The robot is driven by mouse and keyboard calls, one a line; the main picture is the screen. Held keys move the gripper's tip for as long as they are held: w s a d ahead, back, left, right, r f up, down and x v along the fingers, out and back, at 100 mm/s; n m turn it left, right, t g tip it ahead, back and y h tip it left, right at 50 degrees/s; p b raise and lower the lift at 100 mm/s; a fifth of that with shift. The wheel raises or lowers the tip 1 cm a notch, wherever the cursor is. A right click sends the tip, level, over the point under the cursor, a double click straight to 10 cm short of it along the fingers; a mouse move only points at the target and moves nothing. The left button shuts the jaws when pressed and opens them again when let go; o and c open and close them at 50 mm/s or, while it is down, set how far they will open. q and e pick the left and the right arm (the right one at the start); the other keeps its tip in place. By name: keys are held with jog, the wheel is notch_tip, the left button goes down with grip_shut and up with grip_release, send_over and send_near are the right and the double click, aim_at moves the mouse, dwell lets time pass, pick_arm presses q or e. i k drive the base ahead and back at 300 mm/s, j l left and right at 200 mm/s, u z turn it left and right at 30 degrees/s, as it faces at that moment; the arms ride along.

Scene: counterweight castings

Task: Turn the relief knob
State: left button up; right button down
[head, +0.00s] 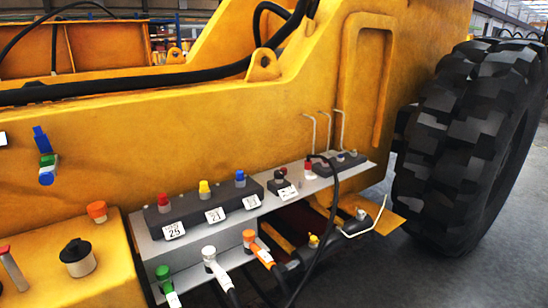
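A black round knob (77,257) with a pale base stands on top of the yellow box (45,285) at the lower left. An orange cap or knob (97,211) sits behind it on the same box. A red-topped grey lever (12,268) leans at the box's left edge. No label shows which of these is the relief knob. Neither of my grippers is in the frame.
A grey shelf (143,229) holds dark blocks with coloured caps and number tags. Cables with white (209,254) and orange (261,252) plugs hang below. A black cable (334,195) loops over the shelf. A large tyre (470,140) stands right.

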aim_at(279, 174)
jog(key=i+l+u, duration=0.25)
jog(key=i+l, duration=0.4)
jog(key=i+l+u, duration=0.2)
jog(key=i+l, duration=0.5)
jog(key=l, duration=0.1)
